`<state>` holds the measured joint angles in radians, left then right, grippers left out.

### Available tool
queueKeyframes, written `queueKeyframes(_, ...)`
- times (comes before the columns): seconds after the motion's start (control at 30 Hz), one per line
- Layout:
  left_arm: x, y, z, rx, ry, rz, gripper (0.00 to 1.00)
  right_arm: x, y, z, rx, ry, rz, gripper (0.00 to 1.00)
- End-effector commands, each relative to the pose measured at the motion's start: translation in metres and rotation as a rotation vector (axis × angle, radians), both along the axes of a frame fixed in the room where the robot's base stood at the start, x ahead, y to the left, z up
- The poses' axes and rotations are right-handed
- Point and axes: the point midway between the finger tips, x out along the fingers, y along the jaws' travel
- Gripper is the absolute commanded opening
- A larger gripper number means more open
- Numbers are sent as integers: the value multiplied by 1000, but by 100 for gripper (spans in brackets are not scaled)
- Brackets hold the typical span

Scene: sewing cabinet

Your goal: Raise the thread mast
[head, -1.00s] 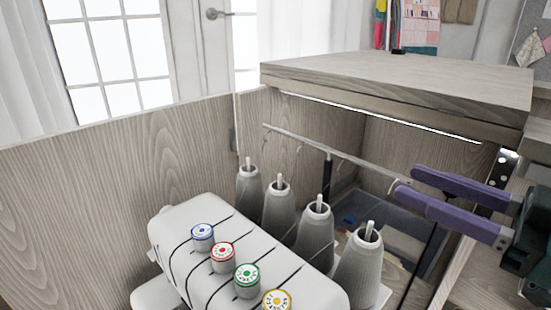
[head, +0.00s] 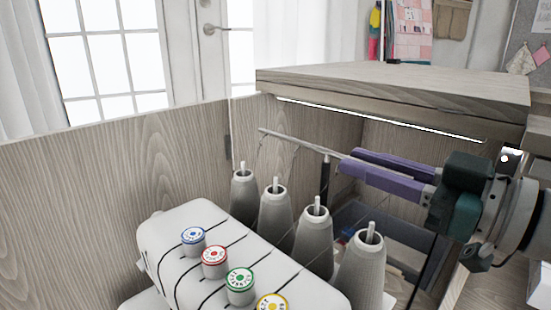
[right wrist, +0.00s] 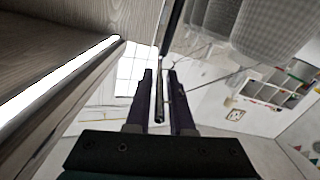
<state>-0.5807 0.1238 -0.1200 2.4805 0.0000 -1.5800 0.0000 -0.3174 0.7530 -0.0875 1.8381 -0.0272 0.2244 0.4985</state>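The thread mast has a thin grey crossbar (head: 293,141) on a dark upright post (head: 325,176), behind the cone spools of the white serger (head: 205,240). The bar sits low, only a little above the cones. My right gripper (head: 346,159) comes in from the right, with its purple fingers on either side of the bar's right end. In the right wrist view, the bar (right wrist: 159,98) runs lengthwise between the fingers (right wrist: 160,76), with a narrow gap showing on each side. The fingers are open around it, not closed on it. My left gripper is not in view.
Several grey cones (head: 275,215) stand close in front of the mast. A wooden cabinet top (head: 400,85) overhangs just above and behind my right gripper. A wooden panel (head: 110,175) stands at the left. Open air lies above the serger.

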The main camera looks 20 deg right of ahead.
Motion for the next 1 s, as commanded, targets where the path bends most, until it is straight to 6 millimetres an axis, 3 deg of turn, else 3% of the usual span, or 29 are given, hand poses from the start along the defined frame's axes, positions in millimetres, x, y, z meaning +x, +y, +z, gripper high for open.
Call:
queueKeyframes(0.17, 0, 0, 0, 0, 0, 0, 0, 0, 0, 0, 0, 0, 0, 0)
queueKeyframes(1.0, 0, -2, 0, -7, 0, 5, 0, 0, 0, 0, 1, 0, 1, 0)
